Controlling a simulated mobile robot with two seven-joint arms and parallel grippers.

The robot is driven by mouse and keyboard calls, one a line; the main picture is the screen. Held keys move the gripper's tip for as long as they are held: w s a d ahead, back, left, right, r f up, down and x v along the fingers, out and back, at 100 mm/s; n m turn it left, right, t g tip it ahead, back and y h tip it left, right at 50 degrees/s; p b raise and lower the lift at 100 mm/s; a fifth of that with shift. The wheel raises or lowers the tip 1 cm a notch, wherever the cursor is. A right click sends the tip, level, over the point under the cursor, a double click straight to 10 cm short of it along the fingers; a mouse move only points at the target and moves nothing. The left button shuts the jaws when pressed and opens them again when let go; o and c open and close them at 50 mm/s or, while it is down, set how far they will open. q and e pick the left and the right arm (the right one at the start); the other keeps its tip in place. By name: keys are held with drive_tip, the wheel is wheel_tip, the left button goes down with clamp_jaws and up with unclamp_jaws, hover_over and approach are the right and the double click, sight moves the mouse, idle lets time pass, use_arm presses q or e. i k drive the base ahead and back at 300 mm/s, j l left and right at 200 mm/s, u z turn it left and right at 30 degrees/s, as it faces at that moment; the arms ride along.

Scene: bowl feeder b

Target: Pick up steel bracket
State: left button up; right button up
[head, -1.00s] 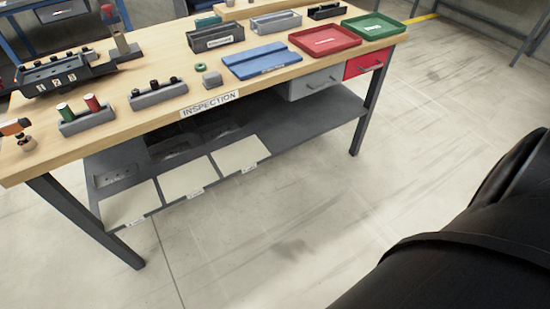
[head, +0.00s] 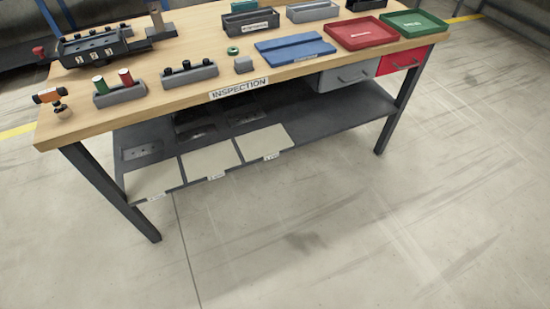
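No part that I can surely name as the steel bracket stands out. On the lower shelf (head: 340,120) of the inspection table, a flat grey metal piece with small holes (head: 143,151) lies at the left. Darker, flat metal pieces (head: 195,131) lie right of it, partly in the table's shadow; their shape is hard to tell. A small grey block (head: 243,65) sits on the wooden tabletop (head: 180,97) near its front edge. Neither of my grippers is in view.
A blue mat (head: 295,50), a red tray (head: 361,33) and a green tray (head: 414,23) lie on the tabletop. Grey holders (head: 190,76) and a black numbered fixture (head: 92,48) stand left. Pale panels (head: 210,161) lie along the shelf front. The floor in front is clear.

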sight(63, 50)
drive_tip(key=i+j, duration=0.2)
drive_tip(key=j, duration=0.2)
drive_tip(key=i+j+u, duration=0.1)
drive_tip(key=j, duration=0.25)
drive_tip(key=i+j, duration=0.25)
drive_tip(key=j, duration=0.15)
